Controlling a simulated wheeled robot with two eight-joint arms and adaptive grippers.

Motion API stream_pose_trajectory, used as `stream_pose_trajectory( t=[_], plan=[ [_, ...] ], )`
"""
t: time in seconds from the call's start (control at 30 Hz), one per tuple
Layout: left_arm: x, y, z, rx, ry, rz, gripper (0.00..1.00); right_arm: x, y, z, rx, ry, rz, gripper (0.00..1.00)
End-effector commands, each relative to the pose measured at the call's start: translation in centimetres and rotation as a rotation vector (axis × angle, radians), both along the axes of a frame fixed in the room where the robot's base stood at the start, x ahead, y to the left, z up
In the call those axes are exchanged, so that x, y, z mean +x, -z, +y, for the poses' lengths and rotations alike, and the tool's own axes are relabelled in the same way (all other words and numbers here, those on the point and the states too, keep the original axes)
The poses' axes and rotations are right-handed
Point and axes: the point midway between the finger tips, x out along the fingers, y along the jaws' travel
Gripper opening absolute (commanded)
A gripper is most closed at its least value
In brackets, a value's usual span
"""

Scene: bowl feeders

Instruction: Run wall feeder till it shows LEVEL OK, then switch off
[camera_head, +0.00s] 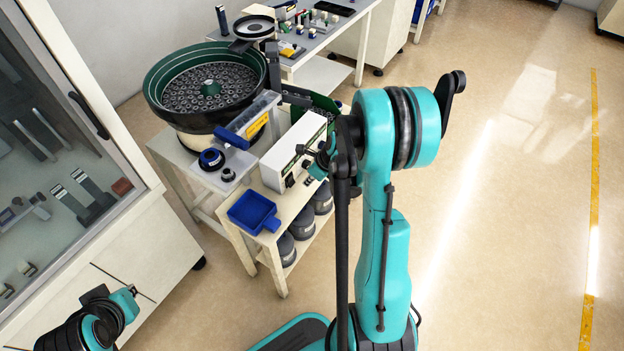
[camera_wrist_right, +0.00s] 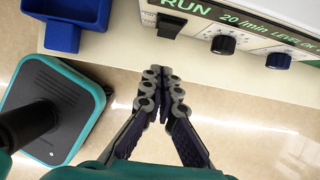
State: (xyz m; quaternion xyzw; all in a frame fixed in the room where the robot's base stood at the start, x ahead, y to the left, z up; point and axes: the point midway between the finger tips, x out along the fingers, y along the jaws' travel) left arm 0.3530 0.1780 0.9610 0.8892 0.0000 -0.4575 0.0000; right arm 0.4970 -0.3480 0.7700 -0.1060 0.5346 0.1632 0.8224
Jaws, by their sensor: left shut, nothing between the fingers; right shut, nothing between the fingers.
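The white feeder control box (camera_head: 295,150) stands on the low bench. In the right wrist view, its dark display strip (camera_wrist_right: 232,16) shows green text, RUN, 20 /min and what reads as LEVEL OK, cut at the edge. The bowl feeder (camera_head: 162,75) with a green rim holds many small parts. Only part of my left arm shows at lower left; its fingers are not visible.
A blue tray (camera_head: 253,212) sits on the bench's front corner (camera_head: 290,203), left of the box. Dark round containers (camera_head: 303,222) stand on the shelf below. A glass-fronted cabinet (camera_head: 60,150) is at the left. The floor (camera_head: 500,200) at the right is clear.

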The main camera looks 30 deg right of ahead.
Motion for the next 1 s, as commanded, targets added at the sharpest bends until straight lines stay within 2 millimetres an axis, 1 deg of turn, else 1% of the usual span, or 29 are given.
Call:
stream_pose_trajectory(
  t=[0.03, 0.17, 0.3, 0.4, 0.6, 0.87, 0.93, 1.0],
  plan=[
    [0.0, 1.0, 0.0, 0.0, 0.0, 0.0, 0.0, 0.4, 1.5, 0.2, 0.0, -0.001, 0.0, 0.0],
    [0.0, 2.1, 0.0, 0.0, 0.0, 0.0, 0.0, 1.4, 3.9, 0.6, 0.0, -0.002, 0.0, 0.0],
    [0.0, 2.8, 0.0, 0.0, 0.0, 0.0, 0.0, 3.3, 4.4, 1.5, -0.001, -0.003, 0.001, 0.0],
    [0.0, 3.1, 0.0, 0.0, 0.0, 0.0, 0.0, 4.2, 4.7, 1.8, 0.0, -0.002, 0.001, 0.0],
    [0.0, 3.3, 0.0, 0.0, 0.0, 0.0, 0.0, 4.8, 4.7, 2.0, -0.001, -0.001, 0.001, 0.0],
    [0.0, 3.3, 0.0, 0.0, 0.0, 0.0, 0.0, 4.8, 4.7, 2.0, 0.0, -0.001, 0.0, 0.0],
    [0.0, 3.2, 0.0, 0.0, 0.0, 0.0, 0.0, 5.2, 4.8, 2.0, 0.002, -0.001, -0.007, 0.0],
    [0.0, 3.2, 0.0, 0.0, 0.0, 0.0, 0.0, 6.2, 4.9, 2.1, 0.01, -0.001, -0.024, 0.0]
  ],
)
